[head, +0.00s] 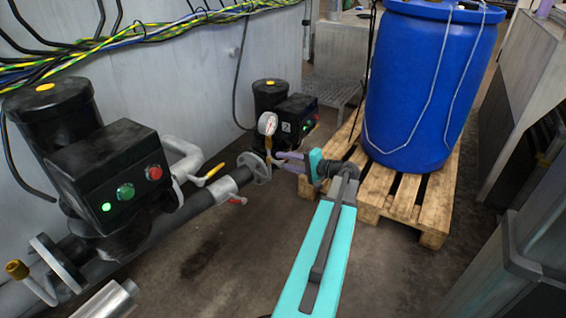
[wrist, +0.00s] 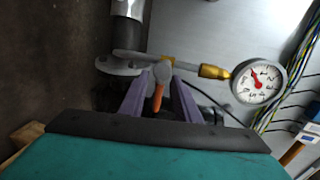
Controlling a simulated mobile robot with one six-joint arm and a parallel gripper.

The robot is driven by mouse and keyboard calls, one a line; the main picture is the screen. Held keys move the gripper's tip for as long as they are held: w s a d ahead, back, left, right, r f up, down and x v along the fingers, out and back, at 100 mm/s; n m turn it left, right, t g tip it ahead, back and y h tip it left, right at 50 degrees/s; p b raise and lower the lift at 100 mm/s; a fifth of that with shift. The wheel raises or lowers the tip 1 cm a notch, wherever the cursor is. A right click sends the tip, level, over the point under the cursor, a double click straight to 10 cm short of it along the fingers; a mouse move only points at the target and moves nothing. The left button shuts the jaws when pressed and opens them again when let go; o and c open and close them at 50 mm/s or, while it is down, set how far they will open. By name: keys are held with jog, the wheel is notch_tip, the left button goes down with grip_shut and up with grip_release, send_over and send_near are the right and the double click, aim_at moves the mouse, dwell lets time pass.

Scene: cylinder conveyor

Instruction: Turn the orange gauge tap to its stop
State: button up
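The orange gauge tap (wrist: 158,97) shows in the wrist view as a short lever below a brass fitting, pointing towards my gripper. My gripper (wrist: 159,87) has its two purple fingers on either side of the lever, with gaps between the lever and the fingers. In the head view my gripper (head: 279,159) is at the pipe, just below the round white pressure gauge (head: 267,124); the tap lever cannot be made out there. The gauge also shows in the wrist view (wrist: 257,82), joined to the tap by a brass stem.
A grey flange (head: 254,168) and pipe lie left of my gripper. Black pumps stand by the wall. A blue barrel (head: 420,85) on a wooden pallet (head: 433,207) stands close on the right.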

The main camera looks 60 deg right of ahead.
jog(key=s+r+p, duration=0.2)
jog(key=s, duration=1)
jog(key=shift+s+r+p, duration=0.25)
jog(key=shift+s+p, duration=0.15)
jog(key=shift+w+a, duration=0.1)
jog(key=shift+a, duration=0.05)
